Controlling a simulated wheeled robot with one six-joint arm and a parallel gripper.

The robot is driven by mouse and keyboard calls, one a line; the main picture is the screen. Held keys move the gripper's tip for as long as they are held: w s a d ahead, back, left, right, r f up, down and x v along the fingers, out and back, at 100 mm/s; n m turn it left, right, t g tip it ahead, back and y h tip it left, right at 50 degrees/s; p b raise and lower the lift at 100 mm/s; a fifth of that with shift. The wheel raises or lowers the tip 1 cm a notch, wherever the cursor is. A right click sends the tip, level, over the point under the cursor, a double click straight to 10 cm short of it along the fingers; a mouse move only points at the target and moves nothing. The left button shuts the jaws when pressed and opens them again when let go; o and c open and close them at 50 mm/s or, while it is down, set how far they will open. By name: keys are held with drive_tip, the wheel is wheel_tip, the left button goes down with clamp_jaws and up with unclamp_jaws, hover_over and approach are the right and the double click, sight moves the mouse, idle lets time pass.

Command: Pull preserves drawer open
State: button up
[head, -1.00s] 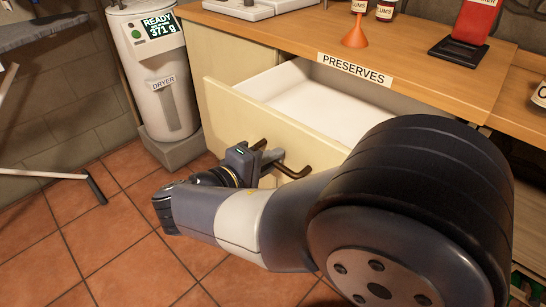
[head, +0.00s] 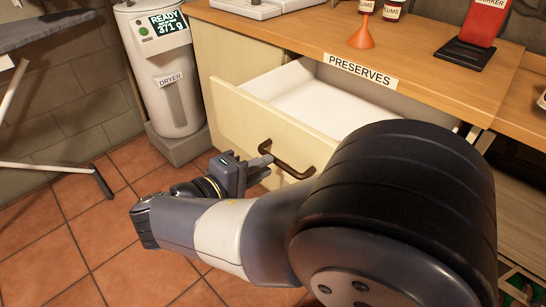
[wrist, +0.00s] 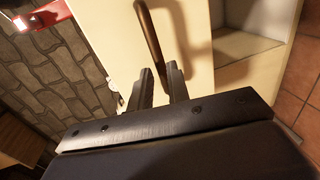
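The cream preserves drawer (head: 255,125) stands pulled well out of the counter, its white inside showing empty where visible. Its dark brown bar handle (head: 285,158) is on the front face. My gripper (head: 264,167) is in front of the drawer, close to the handle's left part. In the wrist view the two fingers of my gripper (wrist: 160,68) stand apart with a gap between them. The handle (wrist: 149,35) runs up the drawer front beyond the fingertips and does not look gripped. My arm hides the right part of the drawer front.
A "PRESERVES" label (head: 360,70) is on the counter edge (head: 450,88). A white dryer (head: 165,90) stands left of the drawer. An orange funnel (head: 362,36), jars and a red device (head: 474,30) are on the counter. Tiled floor (head: 75,235) at the left is mostly clear.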

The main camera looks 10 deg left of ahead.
sight(278, 159)
drive_tip(key=p+v, duration=0.1)
drive_tip(key=v, duration=0.5)
drive_tip(key=b+x, duration=0.2)
drive_tip(key=x, duration=0.9)
drive_tip(key=shift+r+b, duration=0.1)
drive_tip(key=shift+b, duration=0.3)
drive_tip(key=shift+w, duration=0.1)
